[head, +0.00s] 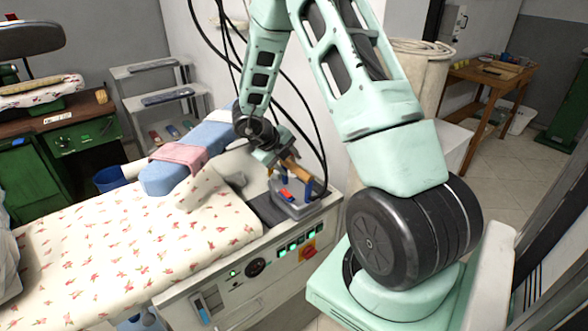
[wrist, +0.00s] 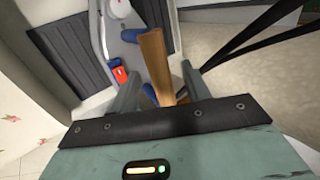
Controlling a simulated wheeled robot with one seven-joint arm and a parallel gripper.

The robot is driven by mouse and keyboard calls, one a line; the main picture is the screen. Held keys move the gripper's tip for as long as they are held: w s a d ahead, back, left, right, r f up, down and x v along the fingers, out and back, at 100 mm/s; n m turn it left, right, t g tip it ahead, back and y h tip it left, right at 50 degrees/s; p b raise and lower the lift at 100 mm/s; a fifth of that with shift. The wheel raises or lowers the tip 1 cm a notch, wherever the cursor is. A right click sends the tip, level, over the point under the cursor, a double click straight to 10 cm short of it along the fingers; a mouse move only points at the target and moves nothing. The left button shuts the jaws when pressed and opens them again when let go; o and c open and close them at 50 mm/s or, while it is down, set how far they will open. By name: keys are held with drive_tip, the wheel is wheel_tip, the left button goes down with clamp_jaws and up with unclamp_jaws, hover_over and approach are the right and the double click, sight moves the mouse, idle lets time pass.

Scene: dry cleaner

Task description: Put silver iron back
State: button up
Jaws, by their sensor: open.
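The silver iron (head: 292,209) stands on a dark ribbed rest pad (head: 266,212) at the right end of the ironing station. It has a brown wooden handle, blue handle supports and a red switch. My gripper (head: 284,162) is open at the handle. In the wrist view, the wooden handle (wrist: 155,60) lies between the two open fingers of my gripper (wrist: 160,88), with visible gaps. The silver body (wrist: 118,45) lies beyond them. The pad (wrist: 68,55) shows on both sides of the iron. The handle's near end is hidden by my gripper.
The floral ironing board (head: 130,245) fills the left front. A blue sleeve board (head: 205,140) with a pink cloth is behind the iron. A control panel (head: 275,258) runs below it. Dark cables hang close to my arm. A wooden table (head: 490,85) stands back right.

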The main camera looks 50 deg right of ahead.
drive_tip(key=w+a+r+n+t+y, duration=0.1)
drive_tip(key=w+a+r+n+t, duration=0.4)
drive_tip(key=a, duration=0.5)
drive_tip(key=w+a+r+n+t+y, duration=0.1)
drive_tip(key=w+a+r+n+t, duration=0.2)
drive_tip(key=w+a+r+n, duration=0.35)
drive_tip(key=s+a+r+n+t+y, duration=0.1)
drive_tip(key=s+a+r+n+y, duration=0.15)
drive_tip(key=a+n, duration=0.45)
drive_tip(key=s+a+r+n+y, duration=0.1)
drive_tip(key=a+n+y, duration=0.25)
drive_tip(key=a, duration=0.75)
drive_tip(key=s+a+n+g+y, duration=0.3)
drive_tip(key=s+a+n, duration=0.8)
drive_tip(key=s, duration=0.1)
drive_tip(key=s+d+n+g+h, duration=0.1)
drive_tip(key=s+n+g+h, duration=0.1)
drive_tip(key=s+n, duration=0.4)
drive_tip(key=s+d+f+n+g+h, duration=0.1)
drive_tip(key=s+d+n+g, duration=0.1)
drive_tip(key=s+n, duration=0.5)
drive_tip(key=s, duration=0.4)
drive_tip(key=shift+s+d+f+h, duration=0.15)
drive_tip(key=shift+s+h, duration=0.2)
drive_tip(key=shift+h, duration=0.05)
